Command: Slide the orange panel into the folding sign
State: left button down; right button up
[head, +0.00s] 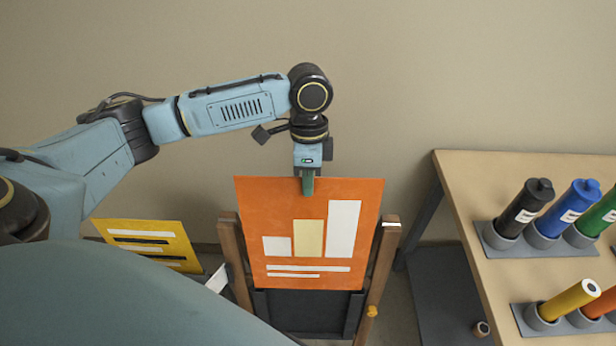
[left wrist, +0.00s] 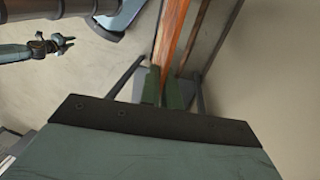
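The orange panel (head: 290,215), with pale bars and lines printed on it, stands nearly upright in the head view. My left gripper (head: 307,186) is shut on the middle of its top edge. The panel also shows edge-on between the green fingers in the left wrist view (left wrist: 172,42). The folding sign (head: 231,255) has two wooden side posts and a dark board. The panel's lower part lies between the posts, over the board; whether its edges sit in grooves is unclear. An arm end, seemingly my right gripper (left wrist: 58,43), shows small in the left wrist view; its fingers are unclear.
A yellow panel (head: 150,243) leans at the left, partly behind my body. A wooden table (head: 465,200) at the right carries grey holders with black, blue, green, yellow and orange tubes. A plain wall is behind the sign.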

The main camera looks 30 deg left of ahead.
pick_arm(q)
jog(key=shift+s+d+f, duration=0.1)
jog(key=shift+s+f, duration=0.1)
jog(key=shift+f, duration=1.2)
jog(key=b, duration=0.2)
send_near(308, 275)
jog(key=shift+s+f+b, duration=0.1)
jog(key=shift+f+b, duration=0.4)
jog(key=shift+b, duration=1.25)
jog(key=shift+s+d+f+b, duration=0.15)
jog(key=shift+f+b, duration=0.5)
jog(key=shift+f, duration=0.75)
jog(key=shift+s+d+f+b, duration=0.1)
jog(key=shift+s+f+b, duration=0.15)
jog(key=shift+f+b, duration=0.8)
jog(key=shift+s+d+f+b, duration=0.1)
jog(key=shift+s+f+b, duration=0.15)
jog(key=shift+f, duration=1.45)
jog(key=c, duration=1.5)
grip_release()
jog(key=shift+c, duration=0.2)
